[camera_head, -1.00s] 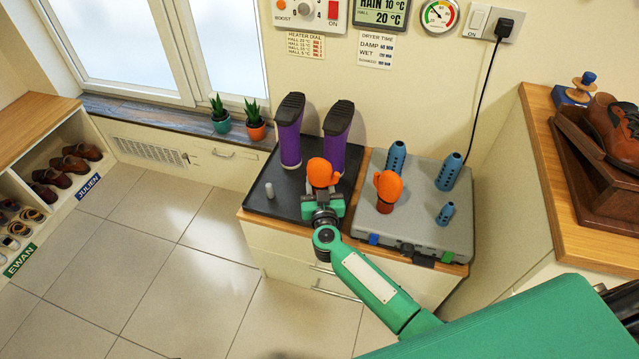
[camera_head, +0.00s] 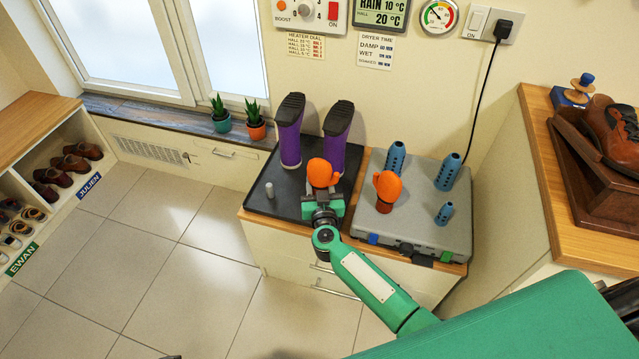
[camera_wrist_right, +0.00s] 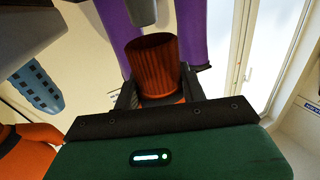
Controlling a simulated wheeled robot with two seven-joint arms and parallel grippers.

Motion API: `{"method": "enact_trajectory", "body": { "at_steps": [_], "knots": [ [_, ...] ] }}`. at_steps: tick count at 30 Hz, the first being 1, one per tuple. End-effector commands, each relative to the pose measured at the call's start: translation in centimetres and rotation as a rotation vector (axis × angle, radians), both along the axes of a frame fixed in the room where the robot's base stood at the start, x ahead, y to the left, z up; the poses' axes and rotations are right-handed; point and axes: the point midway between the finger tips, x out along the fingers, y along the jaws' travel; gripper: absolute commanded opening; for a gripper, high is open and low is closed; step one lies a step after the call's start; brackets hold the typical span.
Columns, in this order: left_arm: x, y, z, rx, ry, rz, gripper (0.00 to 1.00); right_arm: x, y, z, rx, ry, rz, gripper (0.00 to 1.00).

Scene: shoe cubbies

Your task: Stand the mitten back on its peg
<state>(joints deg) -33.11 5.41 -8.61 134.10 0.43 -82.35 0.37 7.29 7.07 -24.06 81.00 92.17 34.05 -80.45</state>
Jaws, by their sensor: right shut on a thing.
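An orange mitten (camera_head: 323,172) is upright over the black tray, thumb side right. My right gripper (camera_head: 324,198) is shut on it low down, near the cuff. In the right wrist view, which is upside down, the ribbed cuff (camera_wrist_right: 155,66) shows between the fingers. A grey cylinder (camera_wrist_right: 141,12) shows beyond the cuff's open end, apart from it in the picture. A grey peg (camera_head: 269,190) stands bare at the tray's left; I cannot tell whether it is that cylinder. A second orange mitten (camera_head: 388,186) stands on the grey dryer base.
Two purple boots (camera_head: 289,140) (camera_head: 336,135) stand behind the held mitten on the black tray (camera_head: 290,206). The grey dryer base (camera_head: 428,228) to the right carries several blue perforated posts (camera_head: 449,172). The front left of the tray around the bare peg is clear.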

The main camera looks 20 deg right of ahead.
Motion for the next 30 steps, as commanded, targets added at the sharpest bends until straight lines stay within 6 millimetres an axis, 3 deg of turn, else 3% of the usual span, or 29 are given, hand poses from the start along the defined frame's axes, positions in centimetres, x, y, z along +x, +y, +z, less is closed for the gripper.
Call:
{"method": "enact_trajectory", "body": {
  "at_steps": [30],
  "knots": [
    [0.00,0.00,0.95,0.000,0.000,0.000,0.00,0.01,0.01,0.04,-0.005,-0.001,-0.002,0.16]
  ]
}}
